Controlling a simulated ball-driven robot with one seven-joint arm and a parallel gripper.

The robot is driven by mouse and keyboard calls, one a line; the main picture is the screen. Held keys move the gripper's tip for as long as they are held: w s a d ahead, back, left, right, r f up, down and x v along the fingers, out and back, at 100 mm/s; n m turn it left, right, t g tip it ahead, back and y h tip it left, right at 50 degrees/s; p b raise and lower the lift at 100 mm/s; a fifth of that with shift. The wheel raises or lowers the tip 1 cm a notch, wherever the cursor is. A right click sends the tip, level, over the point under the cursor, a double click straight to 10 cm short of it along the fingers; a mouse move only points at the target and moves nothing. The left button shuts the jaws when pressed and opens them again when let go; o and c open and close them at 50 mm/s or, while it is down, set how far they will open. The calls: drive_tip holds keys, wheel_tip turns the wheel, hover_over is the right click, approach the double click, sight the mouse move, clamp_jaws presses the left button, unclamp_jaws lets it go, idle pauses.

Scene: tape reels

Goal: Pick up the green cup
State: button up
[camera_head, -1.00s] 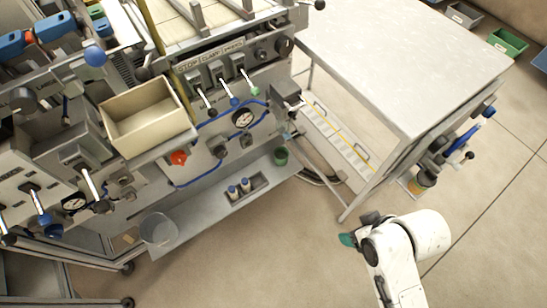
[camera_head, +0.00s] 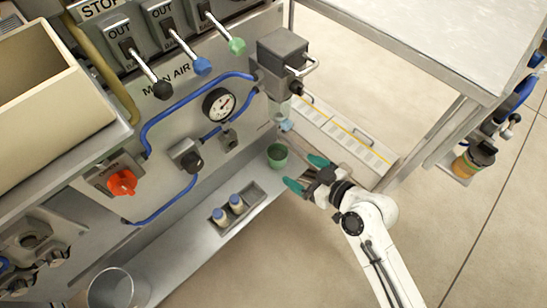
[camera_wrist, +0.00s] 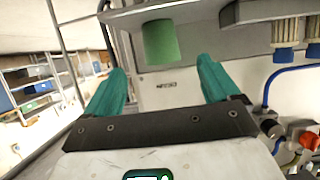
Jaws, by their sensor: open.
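The green cup (camera_head: 277,156) stands at the right end of the grey shelf (camera_head: 205,262) on the machine's front. In the wrist view the green cup (camera_wrist: 161,42) shows ahead, between and beyond the teal fingertips, near the top of the picture. My gripper (camera_head: 305,172) is open and empty, just right of the cup in the head view and apart from it. Its two teal fingers also show in the wrist view (camera_wrist: 160,80), spread wide with nothing between them.
Two small blue-and-white bottles (camera_head: 228,210) sit in a tray on the same shelf. A clear container (camera_head: 112,290) stands at the shelf's left end. A grey valve box (camera_head: 283,62) juts out above the cup. The table (camera_head: 440,35) is at the right; open floor lies below.

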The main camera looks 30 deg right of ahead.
sight(284, 160)
drive_tip(key=b+x, duration=0.3)
drive_tip(key=x, duration=0.7)
drive_tip(key=shift+w+a, duration=0.1)
drive_tip(key=shift+w, duration=0.1)
drive_tip(key=shift+c, duration=0.2)
drive_tip(key=c, duration=1.1)
drive_tip(key=shift+r, duration=0.1)
